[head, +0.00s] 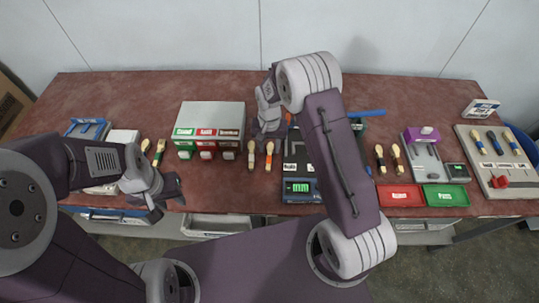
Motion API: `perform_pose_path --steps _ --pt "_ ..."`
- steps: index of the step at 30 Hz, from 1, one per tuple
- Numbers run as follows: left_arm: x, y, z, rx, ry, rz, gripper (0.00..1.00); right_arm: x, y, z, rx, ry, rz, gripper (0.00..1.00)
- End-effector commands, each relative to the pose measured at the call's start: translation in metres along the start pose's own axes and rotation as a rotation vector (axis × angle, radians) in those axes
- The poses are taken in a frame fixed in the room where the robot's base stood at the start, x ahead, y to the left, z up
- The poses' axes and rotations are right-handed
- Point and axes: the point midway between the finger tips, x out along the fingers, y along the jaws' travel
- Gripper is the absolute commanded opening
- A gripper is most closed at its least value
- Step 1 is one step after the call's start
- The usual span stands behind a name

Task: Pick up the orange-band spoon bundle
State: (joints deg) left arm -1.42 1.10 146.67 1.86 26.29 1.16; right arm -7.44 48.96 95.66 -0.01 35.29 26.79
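A spoon bundle with what looks like an orange band (269,156) lies upright in the picture on the red-brown table, near the middle. A similar pale bundle (251,155) lies just left of it; its band colour is hard to tell. My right gripper (268,132) is above and behind these two bundles, apart from them as far as I can see. Its fingers are small and partly dark, so its opening is unclear. My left gripper (168,198) is open and empty near the table's front edge, left of the bundles.
A grey dispenser with green, red and brown labels (212,115) stands left of the bundles. A dark press (298,165) stands right of them, partly behind my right arm. More bundles lie left (159,152) and right (397,158). Red (401,195) and green (446,196) trays sit front right.

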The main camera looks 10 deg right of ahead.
Motion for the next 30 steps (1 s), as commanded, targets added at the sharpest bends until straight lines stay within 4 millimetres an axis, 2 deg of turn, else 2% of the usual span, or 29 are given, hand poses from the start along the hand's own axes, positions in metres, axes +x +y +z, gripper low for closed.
perform_pose_path --steps 3,6,14,18,30 --pt "-0.006 0.0 -0.001 0.0 0.0 0.0 0.36 0.022 0.001 0.002 0.0 -0.006 0.003 0.4" --pt "-0.006 0.0 -0.001 0.0 0.0 0.0 0.36 0.036 0.001 0.002 0.0 -0.004 0.002 0.4" --pt "-0.006 0.0 -0.001 0.0 0.0 0.0 0.36 0.04 0.0 0.001 0.001 -0.002 0.001 0.4" --pt "-0.006 0.0 -0.001 0.0 0.0 0.0 0.36 0.04 0.0 0.001 0.0 -0.002 0.001 0.01" --pt "-0.005 0.0 -0.001 0.0 0.0 0.0 0.36 0.037 0.0 0.001 0.0 -0.001 0.001 0.0"
